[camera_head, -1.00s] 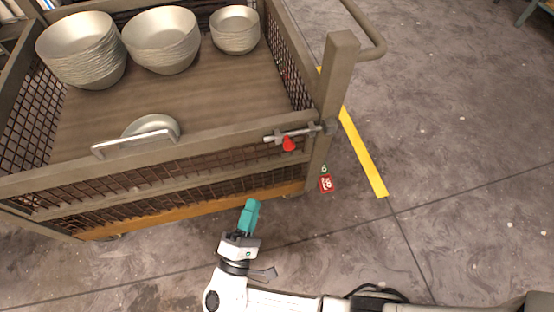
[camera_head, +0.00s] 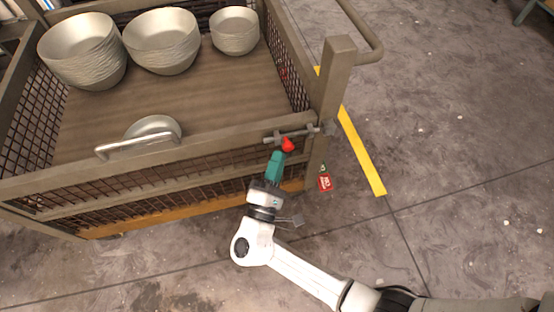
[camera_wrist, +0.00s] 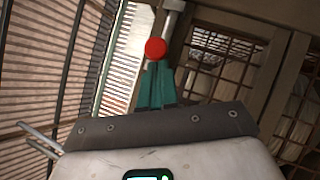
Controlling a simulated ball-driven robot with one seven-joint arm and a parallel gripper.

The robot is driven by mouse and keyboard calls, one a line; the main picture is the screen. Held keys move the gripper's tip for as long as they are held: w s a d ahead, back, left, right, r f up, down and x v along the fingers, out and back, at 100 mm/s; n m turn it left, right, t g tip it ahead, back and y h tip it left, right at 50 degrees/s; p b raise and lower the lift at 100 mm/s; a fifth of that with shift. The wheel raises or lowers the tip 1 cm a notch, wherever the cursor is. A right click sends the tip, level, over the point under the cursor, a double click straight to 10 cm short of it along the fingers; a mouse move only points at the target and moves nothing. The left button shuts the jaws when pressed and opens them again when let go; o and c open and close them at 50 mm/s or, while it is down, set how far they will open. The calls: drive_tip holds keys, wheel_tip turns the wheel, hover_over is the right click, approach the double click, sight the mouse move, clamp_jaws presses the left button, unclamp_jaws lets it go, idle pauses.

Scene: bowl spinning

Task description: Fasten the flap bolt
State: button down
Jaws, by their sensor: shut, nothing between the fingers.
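The flap bolt (camera_head: 292,135) is a grey metal rod with a red knob (camera_head: 288,144), mounted at the top right corner of the cart's front flap (camera_head: 190,160), by the corner post. In the head view my gripper (camera_head: 279,155) has its teal fingers shut, with the tips just below and left of the red knob. In the wrist view the red knob (camera_wrist: 155,49) appears right at the tips of my gripper (camera_wrist: 157,66). Nothing is held between the fingers. I cannot tell whether the tips touch the knob.
The mesh cart holds stacks of metal bowls (camera_head: 162,42) at the back and one bowl (camera_head: 153,128) near the front flap, behind a pale handle (camera_head: 137,146). Open floor with a yellow stripe (camera_head: 360,150) lies to the right.

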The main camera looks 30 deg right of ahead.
idle(0.3)
drive_tip(key=shift+s+d+p, duration=0.1)
drive_tip(key=shift+s+d, duration=0.1)
drive_tip(key=shift+d, duration=0.45)
drive_tip(key=shift+s+d+p, duration=0.15)
drive_tip(key=shift+s+d, duration=0.1)
drive_tip(key=shift+d, duration=0.45)
drive_tip(key=shift+s+d+p, duration=0.1)
drive_tip(key=shift+s+d, duration=0.1)
drive_tip(key=shift+d, duration=0.45)
